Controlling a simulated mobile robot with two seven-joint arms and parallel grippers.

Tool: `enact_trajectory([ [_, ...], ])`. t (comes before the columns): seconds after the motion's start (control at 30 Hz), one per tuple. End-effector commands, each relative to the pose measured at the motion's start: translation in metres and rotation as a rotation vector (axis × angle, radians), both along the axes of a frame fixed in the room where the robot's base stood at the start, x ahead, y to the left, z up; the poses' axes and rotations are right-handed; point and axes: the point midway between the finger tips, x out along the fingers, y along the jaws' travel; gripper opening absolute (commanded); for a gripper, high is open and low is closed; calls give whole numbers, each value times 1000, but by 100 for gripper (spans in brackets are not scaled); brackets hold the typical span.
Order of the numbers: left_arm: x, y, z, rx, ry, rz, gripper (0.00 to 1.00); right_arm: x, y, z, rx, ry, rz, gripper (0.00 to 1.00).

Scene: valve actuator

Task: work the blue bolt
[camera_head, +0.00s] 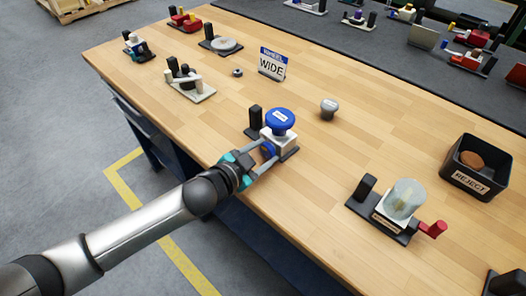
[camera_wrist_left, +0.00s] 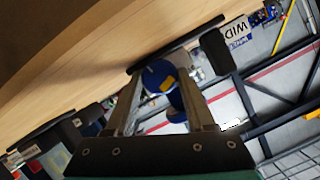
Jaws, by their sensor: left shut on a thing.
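The blue bolt (camera_head: 267,150) sticks out of the near side of a white valve block (camera_head: 286,143). A blue mushroom-shaped knob (camera_head: 280,119) with a white label tops that block. My left gripper (camera_head: 261,156) reaches in from the left and is shut on the blue bolt. In the left wrist view the blue bolt (camera_wrist_left: 160,76), with a yellow mark, sits between the ends of the two fingers (camera_wrist_left: 158,92). The fingers partly hide it. My right gripper is not in view.
A black post (camera_head: 255,119) stands beside the block. A grey knob (camera_head: 329,107) and a WIDE sign (camera_head: 272,64) stand behind. A fixture with a clear cover and red handle (camera_head: 432,229) and a REJECT bin (camera_head: 474,184) are to the right. The wood between is clear.

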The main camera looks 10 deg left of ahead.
Motion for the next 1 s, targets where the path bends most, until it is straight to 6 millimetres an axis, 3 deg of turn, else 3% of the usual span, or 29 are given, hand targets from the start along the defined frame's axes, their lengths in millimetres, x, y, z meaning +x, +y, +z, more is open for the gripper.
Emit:
enact_trajectory([
  [0.13,0,0,0,-2,0,-1,0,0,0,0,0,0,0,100],
  [0.17,0,0,0,-2,0,-1,58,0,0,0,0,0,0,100],
  [0.4,0,0,0,-2,1,-1,85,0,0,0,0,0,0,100],
  [0.77,-4,2,2,-2,1,-1,85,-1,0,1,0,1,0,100],
  [1.0,-31,17,13,-2,4,-1,85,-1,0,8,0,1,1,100],
])
